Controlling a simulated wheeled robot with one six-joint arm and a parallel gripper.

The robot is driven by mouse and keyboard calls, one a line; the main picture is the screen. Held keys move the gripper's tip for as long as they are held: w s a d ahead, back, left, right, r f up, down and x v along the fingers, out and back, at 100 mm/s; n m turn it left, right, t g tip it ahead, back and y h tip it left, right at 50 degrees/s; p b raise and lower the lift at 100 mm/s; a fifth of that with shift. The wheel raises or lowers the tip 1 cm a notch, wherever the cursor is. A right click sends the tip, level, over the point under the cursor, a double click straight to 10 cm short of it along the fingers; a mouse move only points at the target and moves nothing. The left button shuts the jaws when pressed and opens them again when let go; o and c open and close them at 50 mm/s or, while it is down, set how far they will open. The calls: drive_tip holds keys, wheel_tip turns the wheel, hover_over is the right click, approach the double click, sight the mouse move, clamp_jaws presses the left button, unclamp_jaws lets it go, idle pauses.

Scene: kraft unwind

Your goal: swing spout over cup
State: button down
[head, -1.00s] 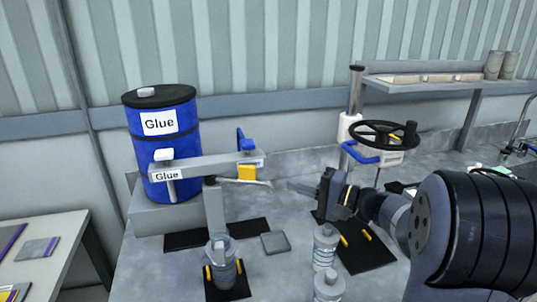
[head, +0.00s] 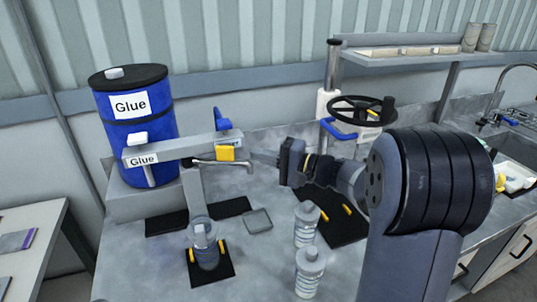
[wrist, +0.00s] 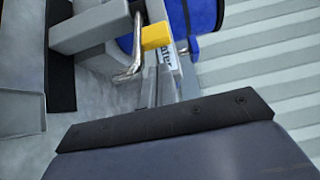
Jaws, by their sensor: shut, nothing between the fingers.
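The metal spout (head: 232,164) sticks out to the right from the grey glue arm (head: 180,148), beside a yellow block (head: 226,154). Its bent tip hangs to the right of the cup and above the bench. The spout (wrist: 130,66) and yellow block (wrist: 155,36) also show in the wrist view. The cup (head: 206,255) stands upright on a black mat between yellow pegs. Something pale, unclear to me, is in its mouth. My gripper (head: 264,157) is shut and empty, its fingertips close to the right of the spout's tip. I cannot tell whether they touch.
A blue glue drum (head: 135,125) stands behind the glue arm. Two bottles (head: 306,224) (head: 309,272) stand at the front, right of the cup. A black handwheel (head: 362,110) is behind my arm. A small grey plate (head: 258,221) lies on the bench (head: 150,265).

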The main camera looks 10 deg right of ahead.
sight(221, 161)
drive_tip(key=p+x, duration=0.1)
drive_tip(key=x, duration=0.4)
drive_tip(key=shift+w+a, duration=0.15)
drive_tip(key=shift+a, duration=0.15)
